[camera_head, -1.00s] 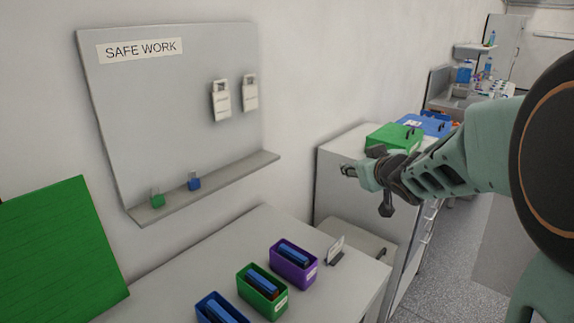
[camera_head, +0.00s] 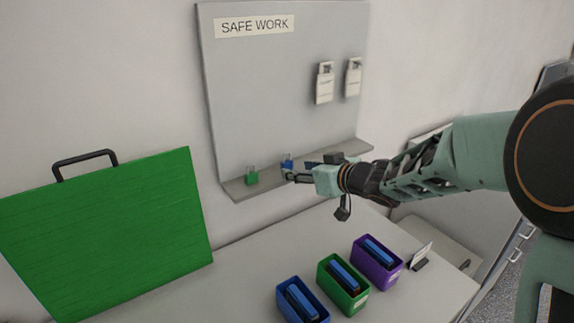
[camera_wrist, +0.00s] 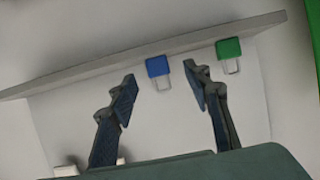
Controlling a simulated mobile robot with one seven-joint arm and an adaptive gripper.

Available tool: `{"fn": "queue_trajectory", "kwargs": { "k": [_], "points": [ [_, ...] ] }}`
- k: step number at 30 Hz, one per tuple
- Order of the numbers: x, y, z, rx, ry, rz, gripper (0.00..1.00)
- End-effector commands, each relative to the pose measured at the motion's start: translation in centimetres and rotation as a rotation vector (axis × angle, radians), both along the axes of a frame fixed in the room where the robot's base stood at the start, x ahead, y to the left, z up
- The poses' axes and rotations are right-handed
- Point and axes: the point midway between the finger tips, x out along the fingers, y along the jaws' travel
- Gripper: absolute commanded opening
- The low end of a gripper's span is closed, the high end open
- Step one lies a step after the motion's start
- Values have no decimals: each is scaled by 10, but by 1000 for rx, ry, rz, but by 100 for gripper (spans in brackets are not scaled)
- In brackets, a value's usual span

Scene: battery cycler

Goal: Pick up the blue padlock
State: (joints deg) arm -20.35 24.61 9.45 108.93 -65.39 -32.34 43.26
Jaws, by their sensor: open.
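The blue padlock (camera_head: 287,162) stands on the narrow grey shelf (camera_head: 240,192) of the SAFE WORK board, partly hidden behind my gripper in the head view. My gripper (camera_head: 287,174) is open and empty, reaching in from the right close in front of it. In the wrist view, the blue padlock (camera_wrist: 158,67) with its shackle shows between and beyond the two open fingers (camera_wrist: 161,86), nearer the left one. The fingers do not appear to touch it. A green padlock (camera_head: 252,178) stands on the shelf to its left; in the wrist view it (camera_wrist: 229,48) is right of the right finger.
Two white tags (camera_head: 325,84) hang on the board (camera_head: 270,100) above the shelf. A large green case (camera_head: 110,230) stands at left. Blue (camera_head: 283,301), green (camera_head: 327,281) and purple (camera_head: 362,268) bins with blue items stand on the table below.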

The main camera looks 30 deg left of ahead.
Motion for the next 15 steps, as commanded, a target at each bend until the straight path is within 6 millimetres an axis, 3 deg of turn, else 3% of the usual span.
{"fn": "queue_trajectory", "kwargs": {
  "k": [15],
  "points": [
    [27,43,-15,-1,-1,-1,45]
  ]
}}
